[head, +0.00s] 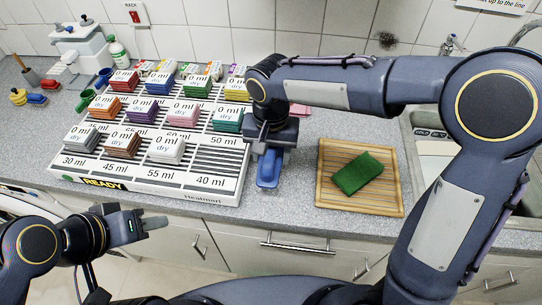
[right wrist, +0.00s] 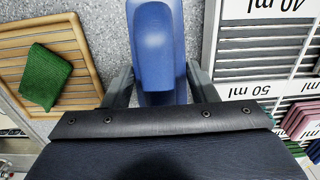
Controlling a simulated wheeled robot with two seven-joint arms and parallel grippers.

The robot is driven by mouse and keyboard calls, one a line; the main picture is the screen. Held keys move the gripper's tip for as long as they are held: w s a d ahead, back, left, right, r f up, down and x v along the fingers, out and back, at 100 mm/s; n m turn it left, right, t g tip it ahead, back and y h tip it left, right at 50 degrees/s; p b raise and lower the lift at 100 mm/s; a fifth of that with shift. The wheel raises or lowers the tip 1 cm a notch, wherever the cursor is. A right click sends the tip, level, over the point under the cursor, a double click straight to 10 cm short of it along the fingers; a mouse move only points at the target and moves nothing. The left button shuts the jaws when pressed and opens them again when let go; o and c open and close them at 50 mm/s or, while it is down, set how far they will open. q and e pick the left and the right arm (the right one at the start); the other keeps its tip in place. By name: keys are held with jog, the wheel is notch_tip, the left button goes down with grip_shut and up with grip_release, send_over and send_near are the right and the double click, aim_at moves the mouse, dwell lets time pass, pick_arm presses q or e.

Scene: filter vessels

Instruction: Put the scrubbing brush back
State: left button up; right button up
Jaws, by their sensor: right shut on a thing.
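My right gripper (head: 270,145) is shut on a blue block-like thing (head: 268,170), which looks like the scrubbing brush, over the counter between the white rack and the wooden board. In the right wrist view the blue thing (right wrist: 156,45) sits between the two fingers (right wrist: 158,88). Its bristles are not visible, and I cannot tell whether it touches the counter. My left gripper (head: 143,225) is at the lower left, in front of the counter, with nothing visible in it. I cannot tell its finger gap.
A slatted wooden board (head: 330,195) with a green pad (head: 358,172) lies to the right. The white rack (head: 215,190) holds several coloured blocks with "0 ml dry" labels. A sink (head: 430,140) is at the far right. A green-capped bottle (head: 119,50) stands at the back left.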

jog(key=shift+w+d+f, duration=0.1)
jog(key=shift+w+f, duration=0.85)
jog(key=shift+f, duration=0.1)
jog(key=shift+w+f, duration=0.2)
jog(key=shift+f, duration=1.6)
jog(key=shift+f, duration=0.2)
jog(key=o, duration=0.9)
jog(key=shift+o, duration=0.2)
jog(key=shift+r, duration=0.15)
notch_tip(320, 180, up, 11)
jog(key=shift+r, duration=0.1)
jog(key=shift+d+r, duration=0.1)
jog(key=shift+r, duration=0.4)
